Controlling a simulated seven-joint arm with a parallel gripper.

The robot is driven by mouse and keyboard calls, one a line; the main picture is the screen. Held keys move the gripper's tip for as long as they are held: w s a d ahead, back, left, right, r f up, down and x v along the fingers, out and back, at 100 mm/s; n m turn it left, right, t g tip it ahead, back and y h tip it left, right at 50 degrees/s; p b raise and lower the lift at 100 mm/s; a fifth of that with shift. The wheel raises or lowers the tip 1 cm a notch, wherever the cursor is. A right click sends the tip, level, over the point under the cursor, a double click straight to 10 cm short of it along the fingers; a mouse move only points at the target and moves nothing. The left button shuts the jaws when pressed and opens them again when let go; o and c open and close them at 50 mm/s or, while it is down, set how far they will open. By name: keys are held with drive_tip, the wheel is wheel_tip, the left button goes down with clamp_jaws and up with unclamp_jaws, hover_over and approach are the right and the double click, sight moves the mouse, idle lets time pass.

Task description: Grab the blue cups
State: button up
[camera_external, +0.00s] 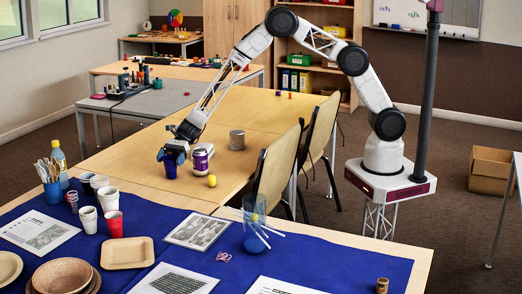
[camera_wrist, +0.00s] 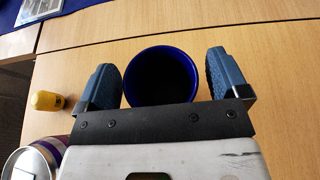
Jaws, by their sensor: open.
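A blue cup (camera_external: 170,168) stands on the wooden table under my gripper (camera_external: 175,150). In the wrist view the blue cup (camera_wrist: 161,76) shows its round open rim and dark inside. My gripper (camera_wrist: 162,82) is open, with one blue finger pad on each side of the cup. Small gaps show between the pads and the rim. On the blue cloth, a blue cup (camera_external: 52,192) at the left holds utensils.
A purple can (camera_external: 201,161) stands close to the right of the cup. White cups (camera_external: 88,219) and a red cup (camera_external: 115,224) stand on the blue cloth (camera_external: 330,262). Chairs (camera_external: 275,170) line the table's right edge.

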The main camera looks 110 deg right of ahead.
idle(0.4)
drive_tip(key=c, duration=1)
drive_tip(key=shift+o, duration=0.2)
wheel_tip(320, 180, up, 10)
idle(0.6)
